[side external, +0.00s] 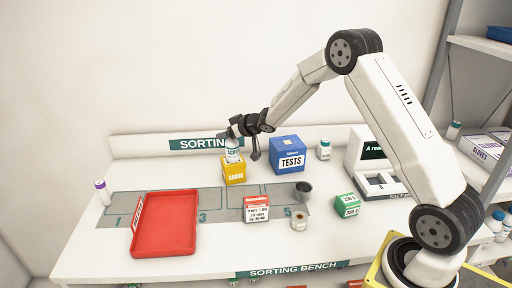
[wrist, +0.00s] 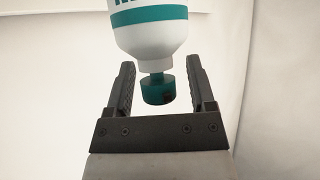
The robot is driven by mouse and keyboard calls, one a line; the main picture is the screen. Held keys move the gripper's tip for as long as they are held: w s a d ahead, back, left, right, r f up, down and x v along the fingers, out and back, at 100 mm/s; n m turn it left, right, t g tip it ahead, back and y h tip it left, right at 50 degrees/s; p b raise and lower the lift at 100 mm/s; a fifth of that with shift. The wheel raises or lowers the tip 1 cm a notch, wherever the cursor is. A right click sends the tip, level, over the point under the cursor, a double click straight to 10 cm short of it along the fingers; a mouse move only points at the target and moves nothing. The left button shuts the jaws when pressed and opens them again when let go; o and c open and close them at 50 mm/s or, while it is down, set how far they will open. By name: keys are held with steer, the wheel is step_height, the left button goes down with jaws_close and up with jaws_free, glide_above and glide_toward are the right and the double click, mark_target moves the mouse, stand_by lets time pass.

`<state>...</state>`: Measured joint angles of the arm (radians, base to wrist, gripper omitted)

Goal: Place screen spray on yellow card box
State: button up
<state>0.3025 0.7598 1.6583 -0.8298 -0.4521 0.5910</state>
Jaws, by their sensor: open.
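The screen spray (side external: 232,154) is a white bottle with a teal band, standing upright on the yellow card box (side external: 234,174) at the back of the bench. My gripper (side external: 241,146) is at the top of the bottle, with its fingers spread. In the wrist view, the spray (wrist: 150,35) shows its teal cap between my open fingers (wrist: 160,68), with a gap on each side. The yellow box is out of the wrist view.
A blue TESTS box (side external: 287,157) stands close to the right of the yellow box. A red tray (side external: 165,225) lies at the front left. A red-and-white box (side external: 256,209), a roll (side external: 299,222), a dark cup (side external: 303,190) and a green box (side external: 347,206) stand in front.

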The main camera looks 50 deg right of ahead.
steer(key=v, duration=1.2)
steer(key=shift+f, duration=0.1)
stand_by(0.6)
steer(key=s+a+f+g, duration=0.3)
steer(key=s+a, duration=0.4)
steer(key=s, duration=0.4)
steer(key=s+a+f+g, duration=0.4)
steer(key=s+a+g, duration=0.2)
steer(key=s, duration=0.6)
steer(key=shift+s+a+m+g+h, duration=0.2)
steer(key=shift+a+m+g+h, duration=0.15)
steer(key=shift+a, duration=0.2)
